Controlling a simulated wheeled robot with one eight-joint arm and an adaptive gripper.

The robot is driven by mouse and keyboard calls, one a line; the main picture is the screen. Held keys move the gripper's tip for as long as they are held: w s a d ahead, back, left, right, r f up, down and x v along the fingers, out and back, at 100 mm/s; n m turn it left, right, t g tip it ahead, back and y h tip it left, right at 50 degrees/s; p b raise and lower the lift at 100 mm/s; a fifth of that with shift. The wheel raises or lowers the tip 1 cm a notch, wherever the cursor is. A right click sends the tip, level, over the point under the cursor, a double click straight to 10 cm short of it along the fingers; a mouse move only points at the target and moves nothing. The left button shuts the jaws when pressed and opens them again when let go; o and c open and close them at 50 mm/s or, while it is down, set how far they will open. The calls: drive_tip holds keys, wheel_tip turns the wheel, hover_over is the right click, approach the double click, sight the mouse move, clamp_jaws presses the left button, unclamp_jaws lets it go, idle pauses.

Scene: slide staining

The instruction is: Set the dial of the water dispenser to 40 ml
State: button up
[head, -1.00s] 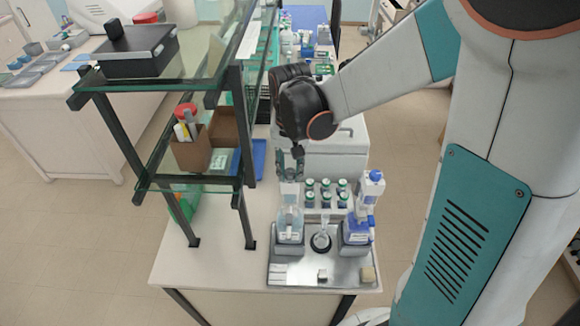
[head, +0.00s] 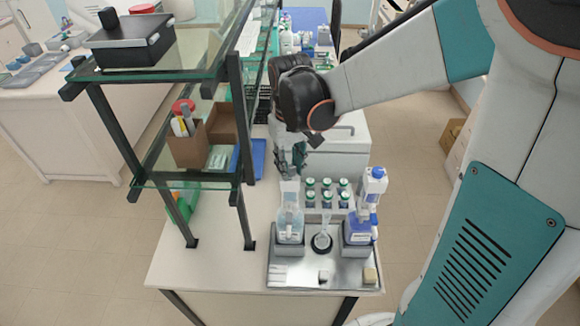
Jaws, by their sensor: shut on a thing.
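A clear dispenser bottle (head: 290,222) with pale blue contents stands upright on the left of the metal tray (head: 322,275). A second dispenser (head: 359,228), with a blue body and a white and blue head, stands on the right of the tray. Labels and dial marks are too small to read. My gripper (head: 291,174) points down at the white top of the left dispenser and is shut on its upper part. The fingers hide the piece held, so I cannot tell the dial's setting.
A small flask (head: 322,238) stands between the dispensers. Several green-capped vials (head: 326,194) are in a rack behind. A glass shelf unit (head: 187,180) with black posts stands close on the left. A white box (head: 340,150) is behind the vials.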

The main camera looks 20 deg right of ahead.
sight(290, 169)
drive_tip(key=shift+n+b, duration=0.5)
drive_tip(key=shift+n, duration=1)
drive_tip(key=o, duration=1.1)
drive_tip(key=shift+c, duration=0.2)
drive_tip(key=shift+r, duration=0.1)
wheel_tip(290, 169, up, 12)
drive_tip(key=shift+s, duration=0.15)
